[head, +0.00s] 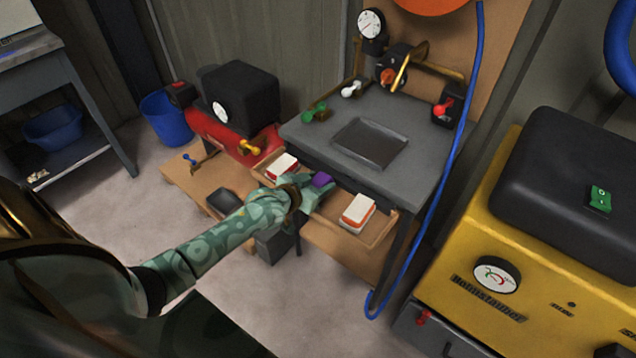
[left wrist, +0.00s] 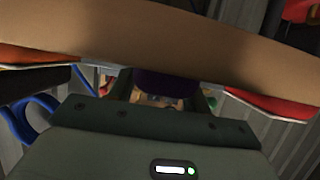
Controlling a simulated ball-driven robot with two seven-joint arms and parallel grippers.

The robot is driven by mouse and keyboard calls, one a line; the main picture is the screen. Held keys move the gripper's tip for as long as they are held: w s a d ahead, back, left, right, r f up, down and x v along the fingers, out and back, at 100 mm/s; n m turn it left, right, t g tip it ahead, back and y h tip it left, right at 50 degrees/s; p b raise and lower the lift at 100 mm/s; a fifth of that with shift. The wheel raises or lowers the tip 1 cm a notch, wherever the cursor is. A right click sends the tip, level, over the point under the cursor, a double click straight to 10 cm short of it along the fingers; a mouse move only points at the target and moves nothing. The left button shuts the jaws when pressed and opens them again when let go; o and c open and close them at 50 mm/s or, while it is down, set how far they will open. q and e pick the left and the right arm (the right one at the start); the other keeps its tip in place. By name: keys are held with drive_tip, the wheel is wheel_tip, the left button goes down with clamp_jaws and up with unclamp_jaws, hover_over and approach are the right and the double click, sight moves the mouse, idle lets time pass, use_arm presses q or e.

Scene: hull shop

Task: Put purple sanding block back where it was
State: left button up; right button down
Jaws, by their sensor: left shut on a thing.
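The purple sanding block (head: 321,180) is held at the tip of my left gripper (head: 312,184), which is shut on it. They are over the open wooden drawer (head: 381,237) under the grey bench top, between two white-topped blocks. One white-and-red block (head: 282,166) is to the left, and one white-and-orange block (head: 358,211) is to the right. In the left wrist view the purple block (left wrist: 165,84) shows dark between my fingers, partly hidden by a tan board. I cannot tell whether the block touches the drawer floor. My right gripper is not in view.
The grey bench (head: 420,165) with a recessed tray (head: 371,143) stands above the drawer. A blue hose (head: 455,150) hangs along its right side. A red compressor (head: 215,133) is at the left, and a yellow machine (head: 480,240) is at the right. Floor is clear in front.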

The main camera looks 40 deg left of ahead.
use_arm(q)
drive_tip(key=o, duration=1.1)
drive_tip(key=shift+f, duration=0.15)
drive_tip(key=shift+r, duration=0.25)
drive_tip(key=p+v, duration=0.4)
drive_tip(key=v, duration=0.8)
drive_tip(key=shift+p, duration=0.4)
drive_tip(key=shift+f, duration=0.2)
